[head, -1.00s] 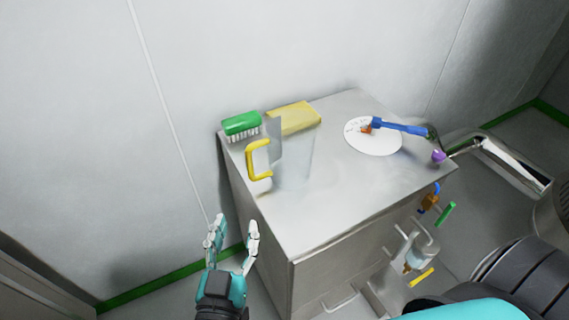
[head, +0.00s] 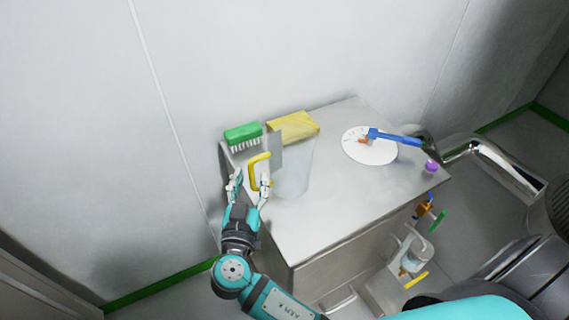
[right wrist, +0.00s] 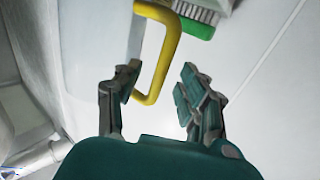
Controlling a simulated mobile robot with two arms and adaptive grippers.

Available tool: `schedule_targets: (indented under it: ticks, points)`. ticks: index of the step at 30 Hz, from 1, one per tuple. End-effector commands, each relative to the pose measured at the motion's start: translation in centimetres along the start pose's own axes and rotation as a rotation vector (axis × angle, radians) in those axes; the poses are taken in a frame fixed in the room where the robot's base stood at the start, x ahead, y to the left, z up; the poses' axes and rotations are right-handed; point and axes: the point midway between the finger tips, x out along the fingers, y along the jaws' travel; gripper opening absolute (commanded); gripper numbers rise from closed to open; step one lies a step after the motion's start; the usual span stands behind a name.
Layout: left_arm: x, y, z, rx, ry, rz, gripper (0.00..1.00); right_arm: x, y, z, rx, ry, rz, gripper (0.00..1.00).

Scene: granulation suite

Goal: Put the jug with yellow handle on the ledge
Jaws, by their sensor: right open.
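The jug (head: 293,172) is clear and stands upright on the steel cabinet top, with its yellow handle (head: 253,168) facing left. My right gripper (head: 250,184) is open at the handle, one finger on each side of its lower part. In the right wrist view the handle (right wrist: 172,48) comes down between the open fingers (right wrist: 158,78). The left finger there is close to the handle's lower end, by the jug body (right wrist: 95,45); contact cannot be told. My left gripper is out of view. I cannot tell which surface is the ledge.
On the cabinet top (head: 345,200) are a green brush (head: 243,134), a yellow sponge-like block (head: 294,127), and a white disc (head: 358,152) with a blue-handled tool (head: 395,138) over it. A purple item (head: 431,166) sits at the right edge. A wall stands behind.

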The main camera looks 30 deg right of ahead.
Motion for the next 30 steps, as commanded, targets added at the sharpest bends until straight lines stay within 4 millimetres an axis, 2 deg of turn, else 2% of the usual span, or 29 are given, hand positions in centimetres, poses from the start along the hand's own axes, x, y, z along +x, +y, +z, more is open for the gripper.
schedule_targets:
  ticks: [1,5,13,22,30]
  points:
    - [-0.6,0.0,-0.1,0.0,0.0,0.0,0.29,0.8,0.0,-0.3,-0.002,0.002,0.0,0.41]
    - [-0.9,0.0,-0.1,0.0,0.0,0.0,0.29,2.0,0.0,-0.1,-0.002,0.001,-0.002,0.41]
    - [-0.8,0.0,-0.1,0.0,0.001,0.0,0.29,2.2,0.0,0.1,0.0,-0.001,-0.002,0.4]
    - [-0.8,0.0,-0.1,-0.001,0.001,0.0,0.29,2.2,0.0,0.0,0.0,-0.001,-0.002,0.01]
    - [-0.8,0.0,-0.1,-0.001,0.001,0.0,0.29,2.1,0.0,0.0,0.0,-0.001,-0.002,0.0]
